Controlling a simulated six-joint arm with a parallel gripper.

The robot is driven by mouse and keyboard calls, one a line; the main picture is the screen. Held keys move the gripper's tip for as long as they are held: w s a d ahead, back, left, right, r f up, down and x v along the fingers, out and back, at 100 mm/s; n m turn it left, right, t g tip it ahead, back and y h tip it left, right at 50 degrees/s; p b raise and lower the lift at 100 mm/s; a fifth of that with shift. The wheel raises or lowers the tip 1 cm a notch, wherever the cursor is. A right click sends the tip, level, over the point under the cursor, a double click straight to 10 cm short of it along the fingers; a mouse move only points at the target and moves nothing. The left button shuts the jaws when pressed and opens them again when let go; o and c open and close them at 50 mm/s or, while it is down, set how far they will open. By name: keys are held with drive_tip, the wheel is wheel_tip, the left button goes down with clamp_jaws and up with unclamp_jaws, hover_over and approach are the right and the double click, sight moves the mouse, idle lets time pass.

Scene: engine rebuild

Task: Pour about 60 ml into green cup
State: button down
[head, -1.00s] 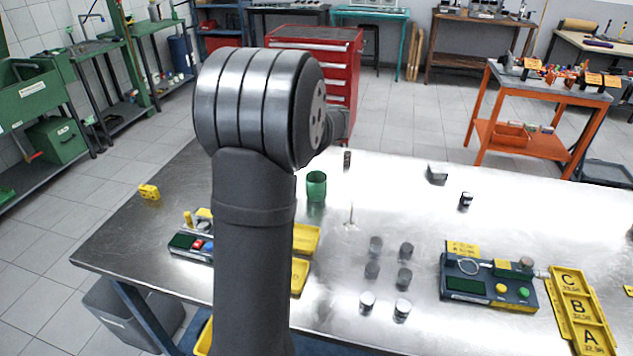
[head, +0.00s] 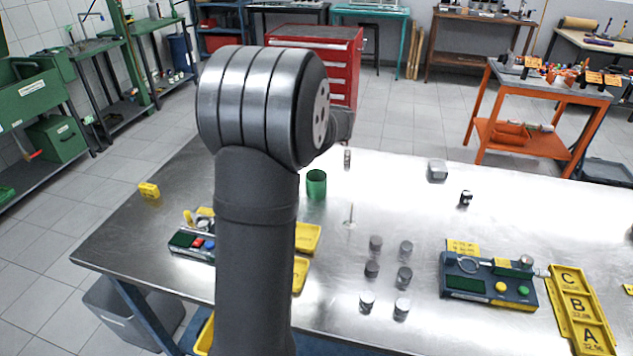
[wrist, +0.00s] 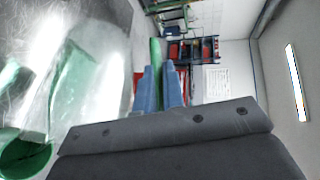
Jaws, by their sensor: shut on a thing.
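The green cup (head: 316,185) stands upright on the steel table, just right of my arm in the head view. In the wrist view a dark green round shape at the lower left looks like its rim (wrist: 24,154). My gripper (wrist: 160,75) has blue fingers shut on a green strip (wrist: 155,52) that looks like a handle. Beside it, to the left, is a blurred, see-through rounded shape (wrist: 112,45), perhaps a clear jug, with pale green showing through. I cannot tell its liquid level or whether anything flows. My arm hides the gripper in the head view.
Yellow trays (head: 308,237) and a small device with buttons (head: 190,243) lie nearer. Several grey cylinders (head: 372,269) stand mid-table, with a thin upright pin (head: 350,214) behind them. A larger device (head: 488,276) sits at right.

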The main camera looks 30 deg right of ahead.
drive_tip(key=shift+s+d+r+p, duration=0.15)
drive_tip(key=shift+s+p, duration=0.05)
drive_tip(key=shift+p, duration=0.1)
idle(0.6)
drive_tip(key=w+a+f+g, duration=0.2)
drive_tip(key=w, duration=0.1)
drive_tip(key=w+a+f+n+h, duration=0.1)
drive_tip(key=shift+w+a+g, duration=0.35)
drive_tip(key=shift+w+g, duration=0.05)
drive_tip(key=shift+w+a+f+g+h, duration=0.25)
drive_tip(key=shift+w+f+g+h, duration=0.1)
drive_tip(key=shift+f+g, duration=0.2)
idle(1.4)
drive_tip(key=shift+w+a+f+n+g+h+b, duration=0.2)
drive_tip(key=shift+w+f+g, duration=0.1)
drive_tip(key=shift+f, duration=0.15)
drive_tip(key=shift+w+a+f+n+g+h+b, duration=0.15)
drive_tip(key=shift+w+a+f+g, duration=0.1)
drive_tip(key=shift+f, duration=0.25)
drive_tip(key=shift+w+a+f+n+g+h+b, duration=0.1)
drive_tip(key=shift+w+a+f+g+h+b, duration=0.15)
drive_tip(key=shift+f, duration=0.2)
drive_tip(key=w+a+f+n+g+h+b, duration=0.1)
drive_tip(key=w+a+f+g+h+b, duration=0.1)
drive_tip(key=w+a+f+g+h, duration=0.2)
drive_tip(key=shift+w+a+f+n+g, duration=0.2)
drive_tip(key=shift+w+f+n+g, duration=0.15)
drive_tip(key=shift+w+f+g, duration=1.1)
